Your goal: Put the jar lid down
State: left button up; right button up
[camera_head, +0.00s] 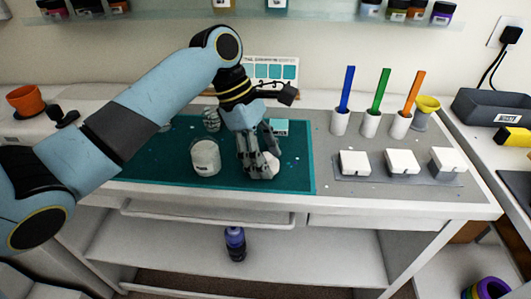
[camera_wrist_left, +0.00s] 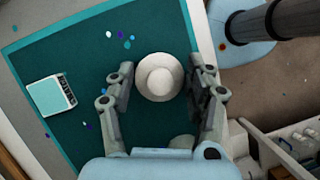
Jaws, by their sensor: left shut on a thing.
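The white round jar lid (camera_wrist_left: 160,77) with a raised knob is between the fingers of my left gripper (camera_wrist_left: 160,88) in the left wrist view. In the head view the lid (camera_head: 270,163) shows as a pale shape, partly hidden by the fingers. My left gripper (camera_head: 262,168) is shut on it, pointing down, low over the teal mat (camera_head: 140,172). I cannot tell whether the lid touches the mat. A white jar (camera_head: 205,158) stands upright just left of the gripper. My right gripper is not in view.
A small teal-and-white box (camera_head: 278,127) lies behind the gripper; a clear cup (camera_head: 211,119) stands behind the jar. To the right are cups with blue (camera_head: 347,88), green (camera_head: 378,102) and orange sticks (camera_head: 414,92), and white blocks (camera_head: 355,162). The mat's left part is clear.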

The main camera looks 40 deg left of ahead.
pick_arm(q)
jog(key=shift+f+p, duration=0.3)
jog(key=shift+f, duration=0.15)
jog(key=o, duration=0.8)
jog(key=shift+c, duration=0.2)
jog(key=shift+r+b, duration=0.2)
jog(key=shift+b, duration=0.1)
jog(key=p+v, duration=0.1)
jog(key=v, duration=1.1)
jog(key=shift+r, duration=0.45)
